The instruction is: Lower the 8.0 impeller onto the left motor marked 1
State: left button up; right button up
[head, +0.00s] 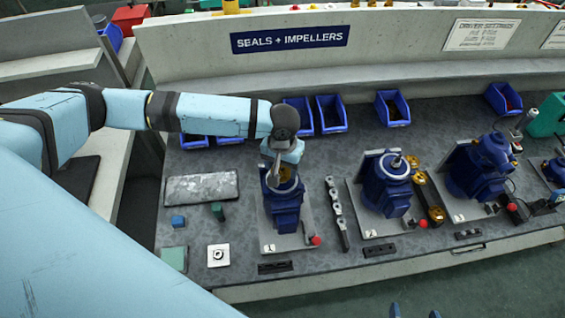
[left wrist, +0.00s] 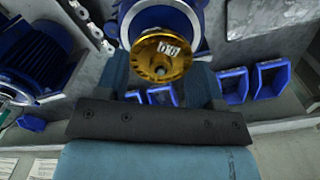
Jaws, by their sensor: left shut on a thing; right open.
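The 8.0 impeller (left wrist: 160,62) is gold, with a white label that appears upside down in the left wrist view. My left gripper (head: 284,172) is shut on it, over the top of the blue left motor (head: 284,212), whose base plate is marked 1 (head: 269,247). In the head view the gripper mostly hides the impeller (head: 289,174). The motor's pale top ring (left wrist: 160,12) shows just behind the impeller in the left wrist view. I cannot tell whether they touch. My right gripper (head: 415,313) is open and empty at the bottom edge, only its fingertips showing.
Motor 2 (head: 388,188) and motor 3 (head: 480,170) stand to the right. A linked grey tool strip (head: 337,215) and a red knob (head: 315,240) lie beside motor 1. Blue bins (head: 332,115) line the back. A grey slab (head: 202,187) and small blocks lie to the left.

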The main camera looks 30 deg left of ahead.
dwell(0.5)
pick_arm(q)
jog(key=shift+f, duration=0.25)
jog(key=o, duration=1.2)
jog(key=shift+c, duration=0.2)
notch_tip(320, 180, up, 2)
jog(key=p, duration=0.3)
jog(key=shift+r+p, duration=0.25)
jog(key=shift+p, duration=0.05)
jog(key=shift+r, duration=3.25)
